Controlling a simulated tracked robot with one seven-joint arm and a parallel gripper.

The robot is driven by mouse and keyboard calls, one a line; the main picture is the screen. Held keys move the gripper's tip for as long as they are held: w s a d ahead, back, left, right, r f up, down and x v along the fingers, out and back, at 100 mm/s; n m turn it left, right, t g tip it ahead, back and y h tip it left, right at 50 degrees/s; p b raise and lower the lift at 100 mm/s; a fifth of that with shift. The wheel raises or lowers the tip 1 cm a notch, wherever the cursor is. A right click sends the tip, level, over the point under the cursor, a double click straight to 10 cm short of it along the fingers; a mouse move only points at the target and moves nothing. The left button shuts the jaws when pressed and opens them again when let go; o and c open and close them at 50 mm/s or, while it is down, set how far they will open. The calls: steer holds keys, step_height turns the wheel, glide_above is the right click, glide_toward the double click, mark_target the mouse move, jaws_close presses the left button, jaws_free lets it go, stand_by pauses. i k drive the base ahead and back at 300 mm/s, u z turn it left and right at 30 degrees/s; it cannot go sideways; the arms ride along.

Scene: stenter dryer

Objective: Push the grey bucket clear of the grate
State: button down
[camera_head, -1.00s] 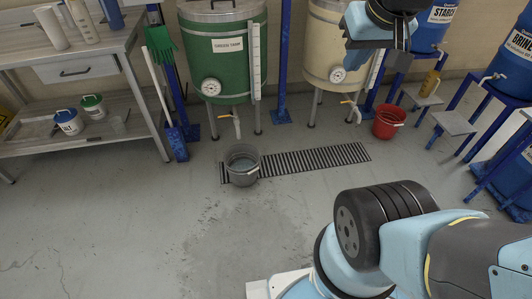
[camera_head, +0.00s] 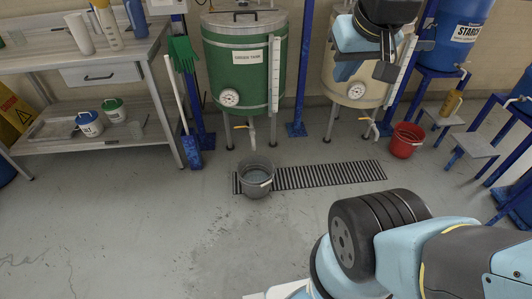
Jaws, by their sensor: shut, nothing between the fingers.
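The grey bucket (camera_head: 256,181) stands upright on the floor over the left end of the dark slatted grate (camera_head: 330,175). It covers that end of the grate, and liquid seems to show inside it. A pale handle grip hangs at its right front side. The rest of the grate runs bare to the right. My gripper (camera_head: 363,72) is at the upper right, raised in front of the cream tank. It is shut and empty, well apart from the bucket. Its fingertips are small and partly hard to make out.
A green tank (camera_head: 240,70) on legs stands behind the bucket, its tap above and behind the rim. A red bucket (camera_head: 406,141) sits beyond the grate's right end. Floor in front is clear but stained.

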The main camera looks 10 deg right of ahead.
mark_target(254, 170)
steer(key=u, duration=0.15)
steer(key=i, duration=1.3)
steer(key=z, duration=0.3)
